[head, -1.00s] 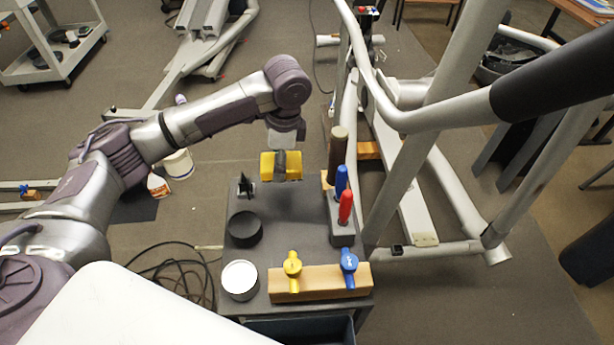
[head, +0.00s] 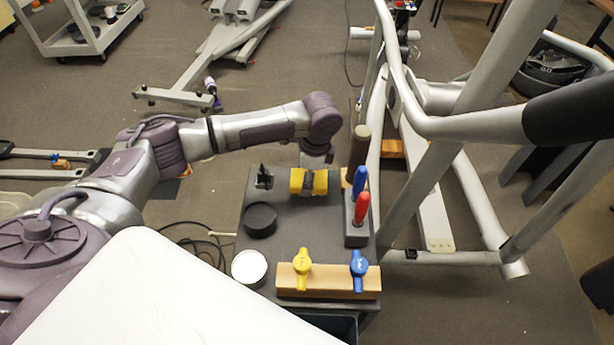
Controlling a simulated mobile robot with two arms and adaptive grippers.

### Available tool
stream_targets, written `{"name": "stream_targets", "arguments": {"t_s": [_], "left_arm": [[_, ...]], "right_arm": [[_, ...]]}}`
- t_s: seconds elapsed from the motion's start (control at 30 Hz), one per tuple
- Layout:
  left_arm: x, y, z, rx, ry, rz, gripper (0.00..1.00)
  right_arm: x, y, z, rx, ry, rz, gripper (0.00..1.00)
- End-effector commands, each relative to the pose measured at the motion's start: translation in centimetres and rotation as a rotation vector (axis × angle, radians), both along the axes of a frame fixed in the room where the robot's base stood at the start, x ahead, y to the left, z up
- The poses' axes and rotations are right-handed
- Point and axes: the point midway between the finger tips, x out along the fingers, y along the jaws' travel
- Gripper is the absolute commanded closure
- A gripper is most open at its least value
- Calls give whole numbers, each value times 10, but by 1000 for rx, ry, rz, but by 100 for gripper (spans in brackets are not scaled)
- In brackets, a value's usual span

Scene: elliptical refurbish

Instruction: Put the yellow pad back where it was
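The yellow pad (head: 296,181) is at the far part of a small grey table (head: 296,226), right of a black clip-like item. My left gripper (head: 309,187) comes down over it from above. Its dark finger covers the pad's middle, with yellow showing on both sides, and it looks shut on the pad. I cannot tell whether the pad touches the table top. My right gripper is not in view.
The table also holds a black round container (head: 260,219), a white-topped can (head: 249,267), a wooden block (head: 329,281) with yellow and blue handles, and a holder (head: 355,236) with blue and red tools. An exercise machine frame (head: 437,190) stands close on the right.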

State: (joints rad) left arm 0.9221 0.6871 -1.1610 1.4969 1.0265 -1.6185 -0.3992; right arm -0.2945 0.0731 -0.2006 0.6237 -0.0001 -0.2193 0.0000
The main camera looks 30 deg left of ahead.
Motion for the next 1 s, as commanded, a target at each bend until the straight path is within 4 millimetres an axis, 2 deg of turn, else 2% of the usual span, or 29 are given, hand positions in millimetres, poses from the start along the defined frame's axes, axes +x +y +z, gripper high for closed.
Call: {"name": "stream_targets", "arguments": {"t_s": [0.13,0.17,0.3,0.6,0.73,0.87,1.0], "left_arm": [[0,0,0,0,1,0,62],[0,0,-1,0,1,0,33],[0,0,0,0,1,0,9],[0,0,0,1,0,0,9],[0,-1,7,1,0,0,9],[2,-3,27,-1,-3,-1,9],[4,-7,57,-1,-4,0,9]], "right_arm": [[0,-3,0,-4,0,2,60],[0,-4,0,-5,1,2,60],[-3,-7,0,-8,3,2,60],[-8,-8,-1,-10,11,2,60],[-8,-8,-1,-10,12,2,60],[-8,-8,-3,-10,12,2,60],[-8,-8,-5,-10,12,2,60]]}}
